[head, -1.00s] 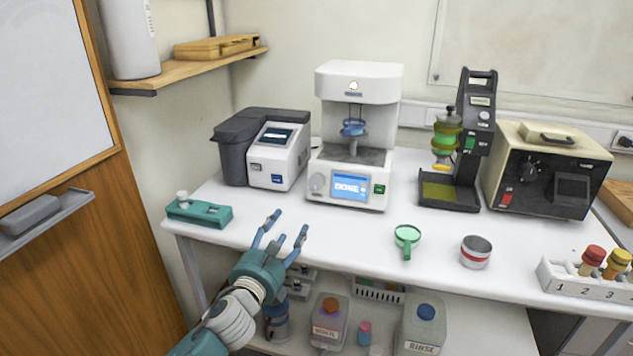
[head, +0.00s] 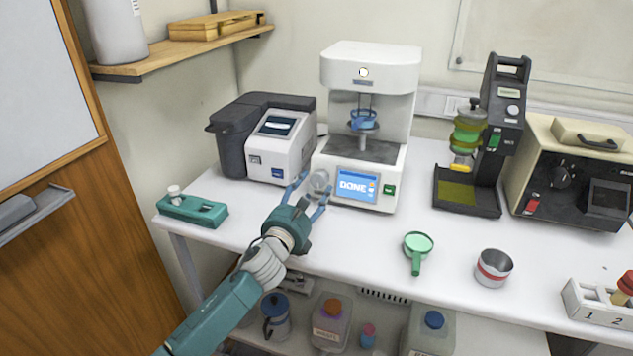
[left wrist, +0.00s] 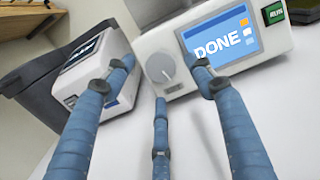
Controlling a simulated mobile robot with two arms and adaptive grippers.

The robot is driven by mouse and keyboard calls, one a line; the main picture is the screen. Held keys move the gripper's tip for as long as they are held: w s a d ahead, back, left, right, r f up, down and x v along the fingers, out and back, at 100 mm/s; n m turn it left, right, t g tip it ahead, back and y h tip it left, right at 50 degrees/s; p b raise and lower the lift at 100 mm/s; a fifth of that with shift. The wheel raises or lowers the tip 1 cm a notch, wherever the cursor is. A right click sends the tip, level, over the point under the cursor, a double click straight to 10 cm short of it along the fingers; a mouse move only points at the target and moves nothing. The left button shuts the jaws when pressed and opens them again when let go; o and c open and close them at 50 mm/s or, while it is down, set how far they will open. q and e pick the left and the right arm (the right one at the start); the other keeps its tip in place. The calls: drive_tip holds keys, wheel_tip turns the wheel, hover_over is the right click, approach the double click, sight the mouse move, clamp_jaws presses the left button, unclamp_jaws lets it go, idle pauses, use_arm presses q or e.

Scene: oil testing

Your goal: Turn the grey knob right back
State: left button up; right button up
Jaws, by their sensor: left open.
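The grey knob (head: 319,183) sits on the front of the white instrument (head: 371,70), left of its screen (head: 357,186), which reads DONE. In the left wrist view the round knob (left wrist: 159,67) shows a light pointer line and stands between my spread blue fingers. My left gripper (head: 309,195) is open, its fingertips around and just in front of the knob. A third finger points up below the knob. Whether any finger touches it I cannot tell. My right gripper is out of view.
A grey and white analyser (head: 283,145) stands close left of the instrument. A teal device (head: 192,209) lies at the table's left. A green strainer (head: 417,246) and a metal cup (head: 494,267) stand front right. A black stand (head: 497,140) is farther right.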

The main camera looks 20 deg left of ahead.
sight(317, 181)
use_arm(q)
drive_tip(key=w, duration=0.3)
drive_tip(key=shift+w, duration=0.25)
drive_tip(key=shift+w+d, duration=0.1)
drive_tip(key=shift+w, duration=0.2)
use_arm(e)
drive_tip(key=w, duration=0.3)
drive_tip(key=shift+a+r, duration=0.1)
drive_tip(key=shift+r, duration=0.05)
use_arm(q)
drive_tip(key=shift+c, duration=0.2)
drive_tip(key=c, duration=1.1)
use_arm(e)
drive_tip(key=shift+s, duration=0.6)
